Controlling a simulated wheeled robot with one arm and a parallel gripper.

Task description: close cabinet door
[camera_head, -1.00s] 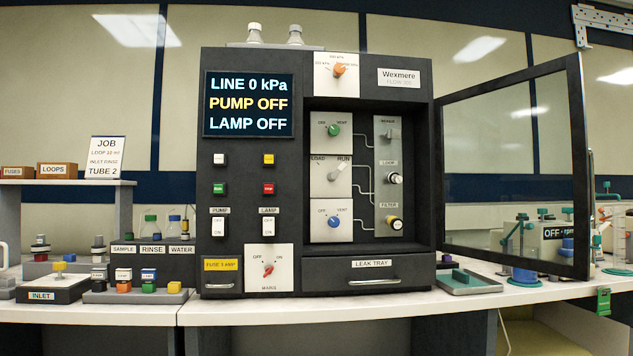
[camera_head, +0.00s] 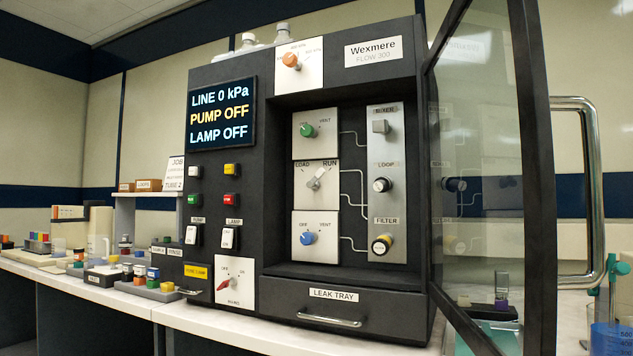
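The cabinet is the dark Wexmere Flow 300 unit (camera_head: 275,180) on the white bench. Its glass door (camera_head: 478,170) has a black frame and is hinged on the right side of the cabinet opening. The door stands open, swung out toward me on the right. A chrome bar handle (camera_head: 592,190) is on the door's outer side at its free edge. The recess behind the door shows knobs and labelled panels. My gripper is not in view.
The leak tray drawer (camera_head: 330,308) below the recess is shut. Tubes and rack blocks (camera_head: 140,280) stand on the bench to the left. A beaker with blue liquid (camera_head: 608,338) and a green clamp are at the right edge, near the door handle.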

